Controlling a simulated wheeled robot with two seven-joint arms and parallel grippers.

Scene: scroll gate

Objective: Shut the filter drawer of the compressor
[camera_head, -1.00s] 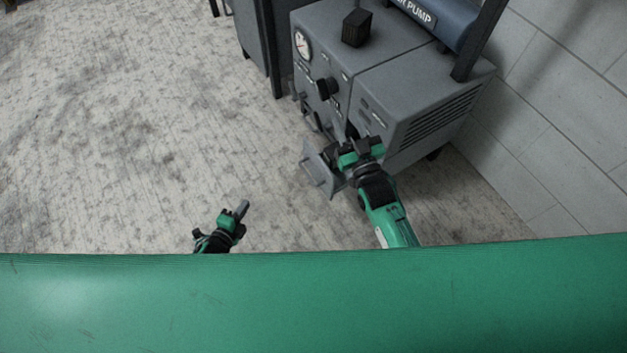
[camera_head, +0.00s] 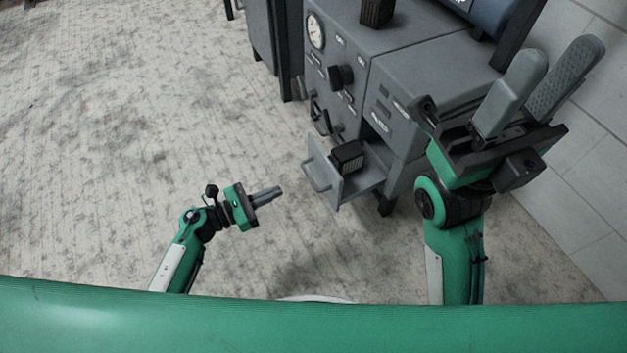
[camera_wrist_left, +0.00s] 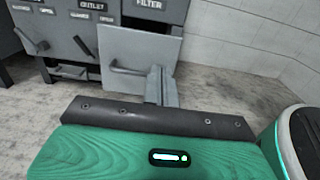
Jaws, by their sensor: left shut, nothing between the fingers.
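The compressor (camera_head: 345,55) is a grey cabinet with a gauge. Its filter drawer (camera_head: 319,172) is pulled out low on the front, with a black ribbed block (camera_head: 347,157) inside. In the left wrist view the drawer front (camera_wrist_left: 148,45) with its bar handle faces me, beneath a FILTER label. My left gripper (camera_head: 279,190) is shut and empty, in front of and apart from the drawer, pointing toward it. Its fingers (camera_wrist_left: 161,86) overlap the drawer's lower edge in the wrist view. My right gripper (camera_head: 562,55) is raised at the right, open and empty.
Another black block (camera_head: 377,12) sits on top of the compressor. A pale wall (camera_head: 575,190) stands at right. The floor (camera_head: 130,140) at left is clear.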

